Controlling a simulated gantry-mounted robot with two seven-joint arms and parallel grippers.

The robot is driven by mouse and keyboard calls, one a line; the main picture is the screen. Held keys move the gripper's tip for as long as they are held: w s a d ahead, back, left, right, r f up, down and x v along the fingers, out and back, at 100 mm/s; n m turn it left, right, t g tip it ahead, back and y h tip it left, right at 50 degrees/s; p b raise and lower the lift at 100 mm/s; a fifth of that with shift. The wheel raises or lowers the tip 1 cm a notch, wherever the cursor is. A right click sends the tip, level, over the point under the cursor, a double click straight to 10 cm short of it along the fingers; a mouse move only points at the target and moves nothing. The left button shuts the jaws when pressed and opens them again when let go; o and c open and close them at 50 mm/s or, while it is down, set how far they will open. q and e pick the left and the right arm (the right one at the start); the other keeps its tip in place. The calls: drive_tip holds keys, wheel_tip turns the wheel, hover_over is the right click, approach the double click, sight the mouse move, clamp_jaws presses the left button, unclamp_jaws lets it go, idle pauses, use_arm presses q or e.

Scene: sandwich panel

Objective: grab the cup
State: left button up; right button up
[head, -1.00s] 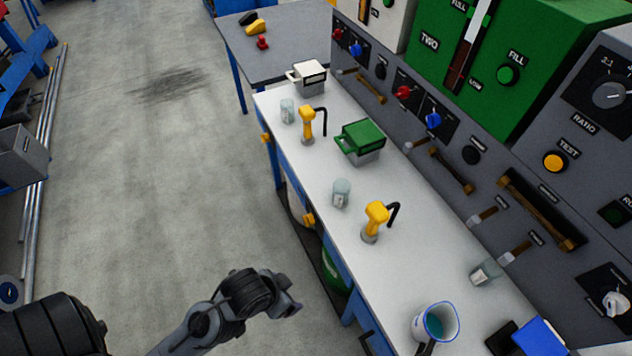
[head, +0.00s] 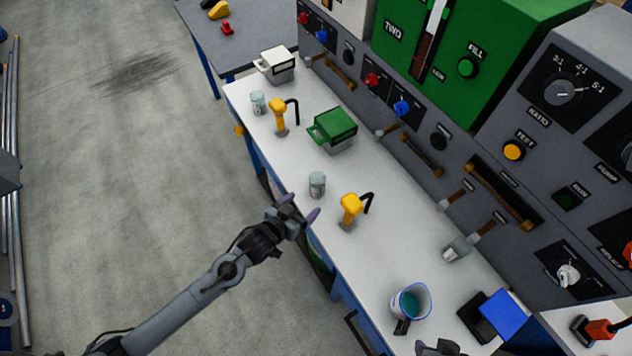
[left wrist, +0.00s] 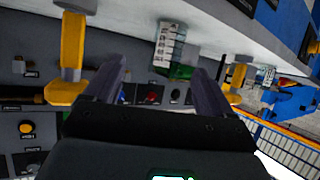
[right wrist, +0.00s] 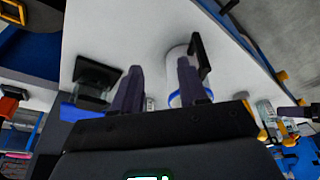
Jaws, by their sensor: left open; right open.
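A white jug-like cup (head: 410,302) with a blue rim, black handle and teal liquid stands near the bench's front. In the right wrist view the white cup (right wrist: 174,66) shows around and between my right fingertips (right wrist: 160,66); contact is unclear. My right gripper (head: 440,346) is open, mostly cut off by the head view's bottom edge. A clear glass cup (head: 317,185) stands mid-bench. My left gripper (head: 299,206) is open and empty, just left of and below it in the picture. A glass (left wrist: 168,44) shows between and beyond its fingertips in the left wrist view.
Yellow-topped taps (head: 351,206) and (head: 279,115) flank the mid-bench glass. A green-lidded box (head: 335,128), another glass (head: 257,103) and a tilted glass (head: 456,250) are on the white bench (head: 375,255). A blue-and-black object (head: 492,313) lies right of the jug. The panel bounds the back.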

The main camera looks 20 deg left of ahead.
sight(322, 178)
use_arm(q)
drive_tip(key=w, duration=0.1)
drive_tip(key=w+r, duration=0.1)
drive_tip(key=shift+w+a+r+t, duration=0.2)
drive_tip(key=shift+w+a+t, duration=0.1)
drive_tip(key=shift+w+a, duration=0.1)
drive_tip(key=shift+m, duration=0.3)
drive_tip(key=x, duration=0.4)
drive_tip(key=shift+w+d+b, duration=0.1)
drive_tip(key=shift+w+b, duration=0.1)
drive_tip(key=shift+b, duration=0.1)
drive_tip(key=shift+b+x, duration=0.3)
drive_tip(key=shift+x, duration=0.7)
drive_tip(key=shift+b+x, duration=0.45)
drive_tip(key=shift+x, duration=1.55)
use_arm(e)
drive_tip(key=shift+f, duration=0.75)
use_arm(q)
drive_tip(key=c, duration=1.1)
drive_tip(key=shift+o, duration=0.2)
use_arm(e)
drive_tip(key=shift+d, duration=0.1)
